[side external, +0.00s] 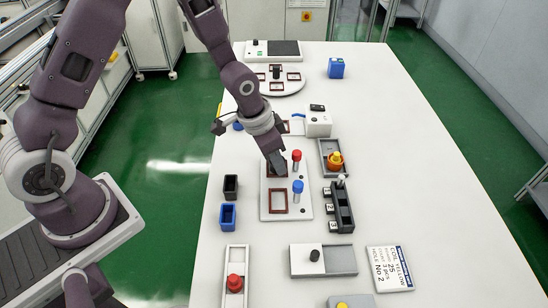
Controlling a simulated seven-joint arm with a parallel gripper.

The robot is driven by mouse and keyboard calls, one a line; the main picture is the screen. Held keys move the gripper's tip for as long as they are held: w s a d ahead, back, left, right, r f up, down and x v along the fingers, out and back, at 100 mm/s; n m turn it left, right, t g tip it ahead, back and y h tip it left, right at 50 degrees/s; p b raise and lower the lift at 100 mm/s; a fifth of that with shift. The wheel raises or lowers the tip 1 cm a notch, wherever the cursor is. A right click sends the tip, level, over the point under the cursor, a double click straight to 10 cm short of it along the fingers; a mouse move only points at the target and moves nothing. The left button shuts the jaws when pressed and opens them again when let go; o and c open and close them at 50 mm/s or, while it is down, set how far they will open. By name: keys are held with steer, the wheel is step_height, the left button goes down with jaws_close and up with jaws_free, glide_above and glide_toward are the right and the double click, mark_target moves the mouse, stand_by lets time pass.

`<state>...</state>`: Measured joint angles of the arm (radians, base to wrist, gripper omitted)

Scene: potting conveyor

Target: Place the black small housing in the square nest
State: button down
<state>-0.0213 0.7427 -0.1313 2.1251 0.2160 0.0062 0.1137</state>
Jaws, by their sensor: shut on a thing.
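My gripper (277,162) points down over the far part of a light plate (306,210). It is shut on a small dark thing, which I take for the black small housing; the fingers hide most of it. A dark red square frame (278,201) lies open and empty on the near part of the plate. Another dark red frame (268,172) shows partly under my gripper. I cannot tell whether the held piece touches it. A red-capped peg (296,157) and a blue-capped peg (298,187) stand on the plate's right side.
A black open box (230,187) and a blue open box (228,216) stand left of the plate. A black rack (342,208) and a grey tray with a yellow-orange piece (335,160) stand to the right. A printed card (390,268) lies at front right. The table's right side is clear.

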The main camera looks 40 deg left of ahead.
steer(key=shift+s+a+f, duration=0.15)
steer(key=shift+f, duration=0.35)
steer(key=c, duration=0.9)
jaws_free()
steer(key=shift+r, duration=0.2)
steer(key=w+v, duration=0.1)
steer(key=v, duration=0.9)
step_height(320, 180, up, 9)
steer(key=n+t+y, duration=0.1)
glide_above(263, 172)
steer(key=s+a, duration=0.2)
steer(key=s, duration=0.3)
steer(key=s+r+n, duration=0.1)
steer(key=s+r, duration=0.1)
steer(key=s, duration=0.3)
steer(key=s+r+n+t, duration=0.1)
steer(key=s+r, duration=0.2)
steer(key=s, duration=0.3)
steer(key=s+a+r+n, duration=0.1)
steer(key=s+r, duration=0.1)
steer(key=s, duration=0.3)
steer(key=shift+s+r, duration=0.15)
steer(key=shift+r, duration=0.25)
